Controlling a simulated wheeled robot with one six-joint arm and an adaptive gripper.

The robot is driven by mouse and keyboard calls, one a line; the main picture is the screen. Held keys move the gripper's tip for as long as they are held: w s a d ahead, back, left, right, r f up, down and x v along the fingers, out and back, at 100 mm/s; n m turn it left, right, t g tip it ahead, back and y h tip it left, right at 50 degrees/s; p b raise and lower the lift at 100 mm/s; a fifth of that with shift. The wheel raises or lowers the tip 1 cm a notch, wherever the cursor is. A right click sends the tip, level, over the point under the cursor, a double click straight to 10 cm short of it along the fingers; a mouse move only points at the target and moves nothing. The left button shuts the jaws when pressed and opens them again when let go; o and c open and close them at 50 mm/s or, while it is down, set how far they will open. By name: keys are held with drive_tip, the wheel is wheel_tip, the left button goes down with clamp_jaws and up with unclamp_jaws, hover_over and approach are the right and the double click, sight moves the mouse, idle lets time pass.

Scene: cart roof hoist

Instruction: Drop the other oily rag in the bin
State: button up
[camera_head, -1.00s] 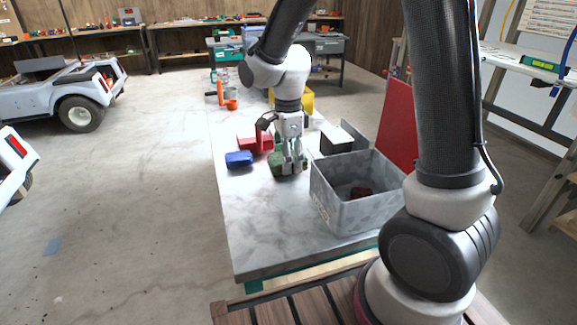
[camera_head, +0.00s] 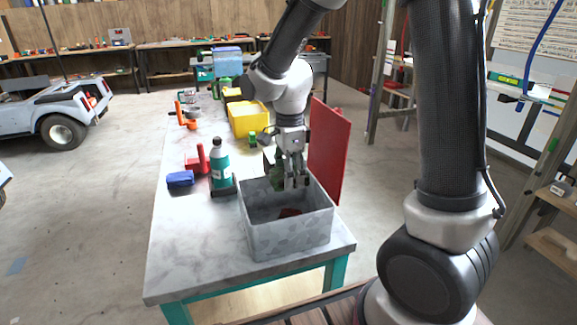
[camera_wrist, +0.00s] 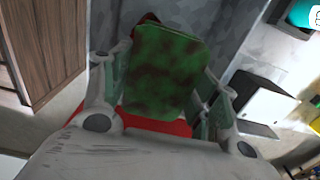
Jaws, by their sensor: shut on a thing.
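The grey metal bin (camera_head: 290,238) stands on the near end of the table, open at the top. A dark red rag (camera_head: 289,212) lies inside it. My gripper (camera_head: 297,184) is over the bin's opening, near its back rim. It is shut on a green rag with dark stains (camera_head: 277,170), which hangs partly behind the fingers. In the wrist view the green rag (camera_wrist: 166,70) fills the space between the fingers. A dark red patch (camera_wrist: 148,18) shows past its top edge; I cannot tell surely that it is the rag in the bin.
A teal bottle (camera_head: 220,168) stands left of the bin, beside a red object (camera_head: 195,163) and a blue roll (camera_head: 181,179). A red panel (camera_head: 330,152) rises behind the bin at right. A yellow container (camera_head: 245,120) stands farther back. The table's near left is clear.

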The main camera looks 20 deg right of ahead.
drive_tip(key=shift+f, duration=1.8)
drive_tip(key=o, duration=1.1)
drive_tip(key=shift+r, duration=0.15)
wheel_tip(320, 180, up, 12)
drive_tip(key=shift+f, duration=0.1)
